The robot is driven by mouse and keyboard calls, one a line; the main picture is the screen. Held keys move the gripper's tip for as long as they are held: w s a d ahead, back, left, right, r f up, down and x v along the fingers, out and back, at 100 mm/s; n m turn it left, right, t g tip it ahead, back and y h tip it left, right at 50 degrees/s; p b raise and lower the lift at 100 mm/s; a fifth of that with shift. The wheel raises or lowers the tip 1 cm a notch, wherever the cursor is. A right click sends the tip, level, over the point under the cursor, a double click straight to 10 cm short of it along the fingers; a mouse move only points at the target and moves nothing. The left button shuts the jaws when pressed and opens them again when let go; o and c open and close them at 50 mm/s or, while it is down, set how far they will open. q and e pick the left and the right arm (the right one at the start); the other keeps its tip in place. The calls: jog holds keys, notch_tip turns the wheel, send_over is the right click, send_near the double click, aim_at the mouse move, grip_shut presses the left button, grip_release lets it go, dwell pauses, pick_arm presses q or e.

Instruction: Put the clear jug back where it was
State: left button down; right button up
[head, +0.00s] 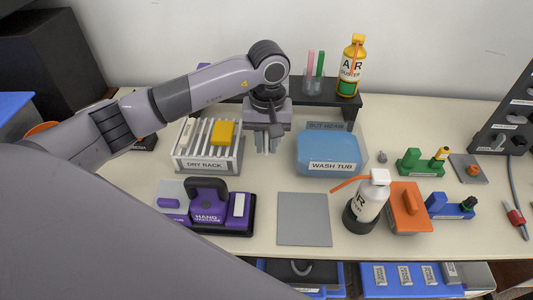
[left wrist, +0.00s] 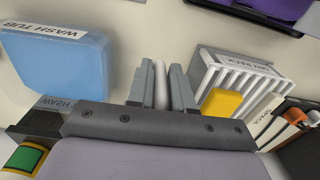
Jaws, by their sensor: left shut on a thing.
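My left gripper (head: 268,142) reaches down between the dry rack and the wash tub. It is shut on a slim whitish thing. In the left wrist view (left wrist: 160,92) this whitish thing (left wrist: 160,84) shows as a narrow strip between the fingers; I cannot tell whether it is part of a clear jug. No other clear vessel can be made out. My right gripper is not in view.
The dry rack (head: 204,165) with a yellow block stands left of the gripper, the blue wash tub (head: 331,152) right. The dark shelf (head: 290,98) is behind. A purple tool (head: 210,205), grey mat (head: 304,220) and white-topped bottle (head: 369,203) are in front.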

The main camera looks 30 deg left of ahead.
pick_arm(q)
jog(key=shift+f, duration=2.25)
jog(key=shift+f, duration=0.25)
jog(key=c, duration=1)
grip_release()
jog(key=shift+r, duration=0.1)
notch_tip(320, 180, up, 12)
jog(key=shift+d+r+b, duration=0.1)
jog(key=shift+r+b, duration=0.05)
jog(key=shift+b, duration=0.2)
